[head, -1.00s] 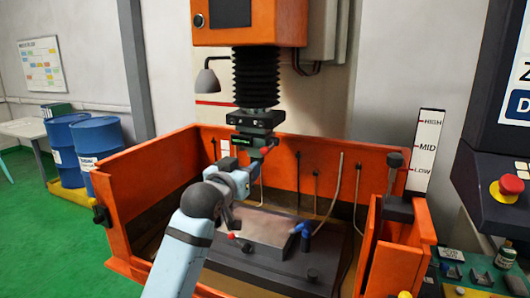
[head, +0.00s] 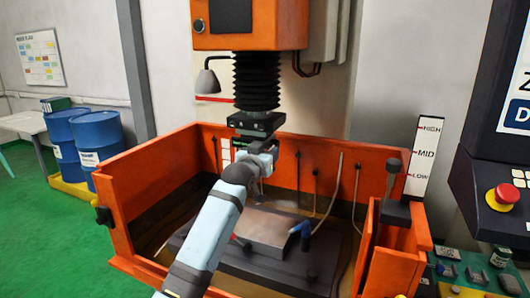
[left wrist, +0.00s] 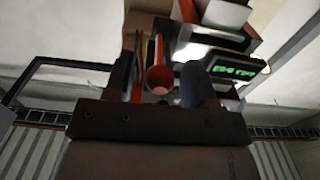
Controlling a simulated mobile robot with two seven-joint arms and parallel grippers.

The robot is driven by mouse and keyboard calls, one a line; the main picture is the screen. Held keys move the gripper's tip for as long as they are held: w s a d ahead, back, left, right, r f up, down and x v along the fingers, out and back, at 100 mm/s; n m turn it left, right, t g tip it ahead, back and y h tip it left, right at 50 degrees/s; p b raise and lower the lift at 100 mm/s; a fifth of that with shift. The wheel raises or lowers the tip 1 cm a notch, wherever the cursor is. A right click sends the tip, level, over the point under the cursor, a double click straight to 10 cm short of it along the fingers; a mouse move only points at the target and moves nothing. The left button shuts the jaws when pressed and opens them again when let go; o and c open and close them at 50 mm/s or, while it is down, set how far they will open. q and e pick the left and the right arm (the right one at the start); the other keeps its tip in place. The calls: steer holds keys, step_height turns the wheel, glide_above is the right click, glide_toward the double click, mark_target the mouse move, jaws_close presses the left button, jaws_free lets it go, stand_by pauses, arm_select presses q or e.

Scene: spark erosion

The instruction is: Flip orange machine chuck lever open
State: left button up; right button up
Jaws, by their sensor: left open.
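The orange machine's chuck (head: 257,122) hangs below the black bellows, over the tank. My left gripper (head: 266,153) is just under the chuck, and my arm hides part of that area. In the left wrist view, the lever's round red end (left wrist: 160,80) shows between the two dark fingers of my left gripper (left wrist: 163,74). The fingers are open on either side of it; I cannot tell whether either one touches it. The chuck's green-lit display (left wrist: 240,68) is at the right. My right gripper is not in view.
The orange tank's walls (head: 160,175) surround the work area on several sides. A control panel with a red button (head: 503,194) stands at the right.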

arm_select(q)
steer(key=shift+c, duration=0.2)
jaws_close()
steer(key=shift+r+g, duration=0.3)
steer(key=shift+r, duration=0.05)
steer(key=shift+w+r+g+y, duration=0.1)
steer(key=shift+r+g+y, duration=0.5)
steer(key=shift+g, duration=0.5)
steer(key=shift+r, duration=0.1)
steer(key=shift+o, duration=0.2)
jaws_free()
